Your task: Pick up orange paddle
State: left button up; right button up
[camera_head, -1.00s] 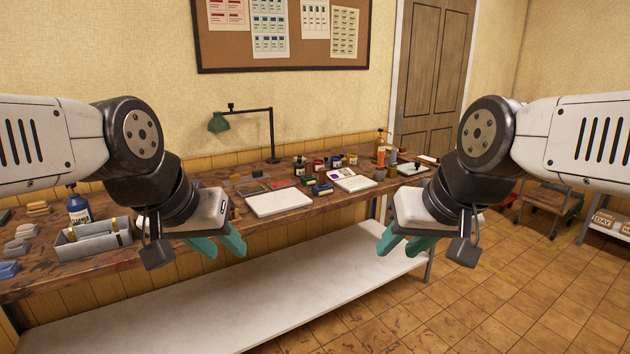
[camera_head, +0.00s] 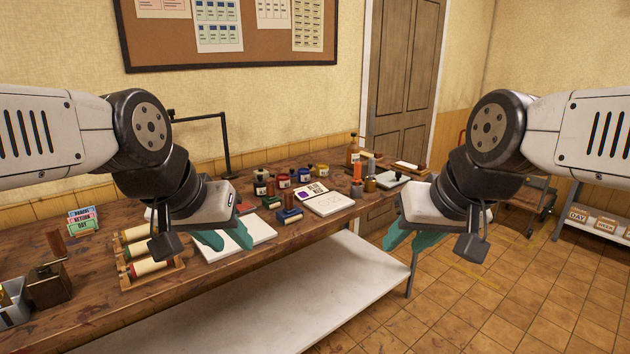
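A small upright orange object (camera_head: 357,173) stands near the right end of the wooden workbench (camera_head: 310,236). It is too small to tell whether it is the orange paddle. My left gripper (camera_head: 226,238) has teal fingers spread apart with nothing between them. It hangs in front of a white slab (camera_head: 243,240), left of the orange object. My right gripper (camera_head: 410,242) is also spread and empty. It hangs in front of the bench's right end, to the right of the orange object. Neither gripper touches the orange object.
A wooden rack of rollers (camera_head: 150,268) lies at the left. A white lower shelf (camera_head: 300,300) runs under the bench. Tiled floor (camera_head: 480,310) at the right is clear.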

aim_at(357, 178)
jog(key=i+j+z, duration=0.1)
jog(key=j, duration=0.25)
jog(key=i+j+z, duration=0.1)
jog(key=i+j, duration=0.2)
jog(key=i+l+u, duration=0.35)
jog(key=l, duration=0.3)
jog(key=i+l+u, duration=0.15)
jog(key=l, duration=0.2)
jog(key=i+l+u, duration=0.15)
jog(key=l, duration=0.25)
jog(key=i+l+u, duration=0.15)
jog(key=l, duration=0.25)
jog(key=l+u, duration=0.2)
jog(key=l, duration=0.2)
jog(key=l+u, duration=0.5)
jog(key=l, duration=1.15)
jog(key=u, duration=0.25)
